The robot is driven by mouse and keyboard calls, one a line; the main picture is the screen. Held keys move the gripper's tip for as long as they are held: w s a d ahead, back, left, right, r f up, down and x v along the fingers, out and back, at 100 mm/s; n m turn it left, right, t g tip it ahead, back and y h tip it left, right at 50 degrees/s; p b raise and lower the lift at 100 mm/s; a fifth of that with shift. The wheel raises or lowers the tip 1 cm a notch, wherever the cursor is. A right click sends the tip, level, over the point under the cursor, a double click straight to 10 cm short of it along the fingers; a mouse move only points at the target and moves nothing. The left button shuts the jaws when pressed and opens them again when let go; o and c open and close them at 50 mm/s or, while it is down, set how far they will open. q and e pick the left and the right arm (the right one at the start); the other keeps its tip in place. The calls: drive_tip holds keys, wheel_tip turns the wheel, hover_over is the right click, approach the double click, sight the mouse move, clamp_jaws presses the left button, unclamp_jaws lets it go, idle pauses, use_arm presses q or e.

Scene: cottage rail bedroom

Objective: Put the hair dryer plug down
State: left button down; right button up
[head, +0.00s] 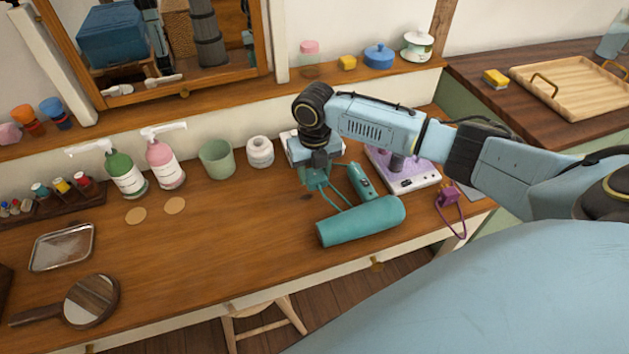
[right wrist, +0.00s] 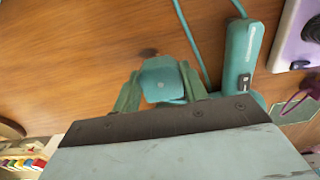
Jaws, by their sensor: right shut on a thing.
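The teal hair dryer lies on the wooden dressing table, with its barrel (head: 360,221) toward the front edge and its handle (head: 361,182) behind it. The handle also shows in the right wrist view (right wrist: 241,50). A thin teal cord runs from the dryer. My right gripper (head: 315,180) points down at the table, left of the handle. It is shut on the teal hair dryer plug (right wrist: 163,78), which sits between the fingers. I cannot tell whether the plug touches the tabletop. My left gripper is not in view.
A lilac and white box (head: 412,178) and a purple plug with cord (head: 447,197) lie to the right. Behind stand a white jar (head: 260,152), a green cup (head: 216,158) and pump bottles (head: 164,164). The table's middle-left (head: 215,240) is clear.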

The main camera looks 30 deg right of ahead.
sight(314, 173)
wheel_tip(314, 173, down, 3)
drive_tip(key=shift+f, duration=0.1)
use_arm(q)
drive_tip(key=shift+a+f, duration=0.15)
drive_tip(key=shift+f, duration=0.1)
use_arm(e)
drive_tip(key=shift+f+b, duration=0.4)
drive_tip(key=shift+f, duration=0.1)
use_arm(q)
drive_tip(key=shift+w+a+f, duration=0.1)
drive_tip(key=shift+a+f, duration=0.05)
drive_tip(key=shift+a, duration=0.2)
use_arm(e)
drive_tip(key=o, duration=1)
